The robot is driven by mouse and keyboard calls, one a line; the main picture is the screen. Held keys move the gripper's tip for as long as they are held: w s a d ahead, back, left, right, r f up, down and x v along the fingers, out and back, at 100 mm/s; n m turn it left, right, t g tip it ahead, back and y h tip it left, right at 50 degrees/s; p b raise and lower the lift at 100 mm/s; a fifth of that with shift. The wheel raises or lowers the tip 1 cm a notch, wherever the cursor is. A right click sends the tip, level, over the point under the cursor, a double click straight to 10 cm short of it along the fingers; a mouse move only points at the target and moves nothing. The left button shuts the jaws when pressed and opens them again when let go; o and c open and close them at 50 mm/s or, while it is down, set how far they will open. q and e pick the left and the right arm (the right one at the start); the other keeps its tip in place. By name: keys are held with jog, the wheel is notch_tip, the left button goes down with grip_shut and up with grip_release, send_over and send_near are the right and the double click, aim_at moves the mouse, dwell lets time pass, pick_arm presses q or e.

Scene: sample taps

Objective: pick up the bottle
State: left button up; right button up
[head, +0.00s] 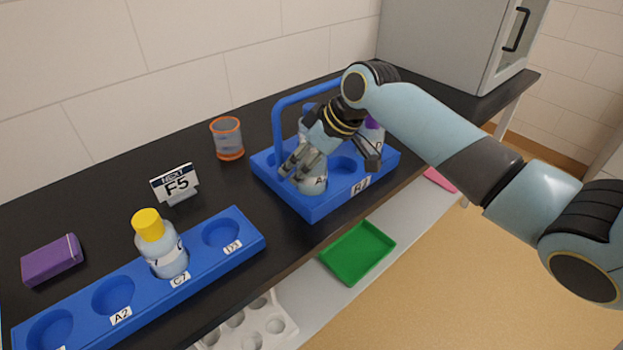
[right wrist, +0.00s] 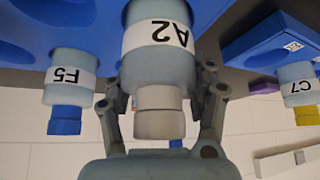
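The bottle labelled A2 (right wrist: 158,60), with a pale grey cap, stands in the blue carrier (head: 318,210). In the head view only the lower part of this bottle (head: 313,183) shows under the gripper. My right gripper (head: 293,172) comes down over it; in the right wrist view its fingers (right wrist: 160,100) are spread on either side of the cap and shoulder. A small gap appears between fingers and bottle. Other bottles in the carrier are F5 (right wrist: 70,80) with a blue cap and one with a purple cap (head: 373,123). My left gripper is out of view.
The carrier's handle (head: 278,125) arches behind the gripper. A blue rack (head: 205,262) holds yellow-capped bottle C7 (head: 160,245). An orange-rimmed beaker (head: 228,140), an F5 sign (head: 175,184) and a purple box (head: 52,260) stand on the black bench. A green tray (head: 357,253) lies below.

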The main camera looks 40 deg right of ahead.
jog(key=c, duration=0.6)
jog(key=shift+r, duration=0.1)
